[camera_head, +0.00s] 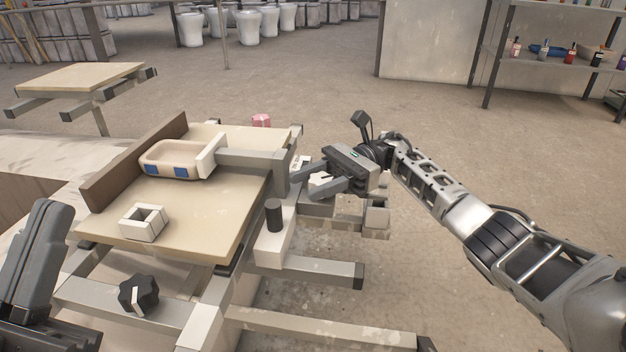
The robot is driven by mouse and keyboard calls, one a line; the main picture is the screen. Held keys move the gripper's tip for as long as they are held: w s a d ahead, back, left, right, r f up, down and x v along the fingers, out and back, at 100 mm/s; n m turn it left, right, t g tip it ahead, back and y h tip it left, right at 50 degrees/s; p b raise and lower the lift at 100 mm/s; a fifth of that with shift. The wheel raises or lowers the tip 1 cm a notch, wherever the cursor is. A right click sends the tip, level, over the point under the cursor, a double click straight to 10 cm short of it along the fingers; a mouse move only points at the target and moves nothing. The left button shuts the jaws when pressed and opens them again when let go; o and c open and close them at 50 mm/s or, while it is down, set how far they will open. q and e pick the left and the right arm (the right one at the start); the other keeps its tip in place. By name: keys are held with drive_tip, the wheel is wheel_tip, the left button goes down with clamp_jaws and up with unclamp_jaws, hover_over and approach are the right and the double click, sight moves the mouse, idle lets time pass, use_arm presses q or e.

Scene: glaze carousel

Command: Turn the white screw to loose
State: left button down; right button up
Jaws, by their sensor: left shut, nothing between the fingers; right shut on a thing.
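The white screw (319,179) is at the right side of the carousel's near table, and only a small part of it shows between my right gripper's fingers. My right gripper (322,183) comes in from the right and is shut on it. The fingers hide most of the screw, so how far it is turned cannot be told. My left gripper (48,215) is at the left edge, shut and empty, beside the table's near left corner and partly cut off by the frame.
A cream basin (172,163) with blue patches sits on the tan tabletop (215,220) against a white pad on a grey bar. A white square frame (143,222) lies nearer. A black knob (138,295) and a black post (274,216) stick out from the framework.

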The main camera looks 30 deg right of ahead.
drive_tip(key=shift+n+g, duration=0.8)
drive_tip(key=shift+g, duration=0.4)
drive_tip(key=shift+s+g+h, duration=0.1)
drive_tip(key=shift+g+h, duration=0.2)
drive_tip(key=o, duration=0.7)
drive_tip(key=shift+r, duration=0.1)
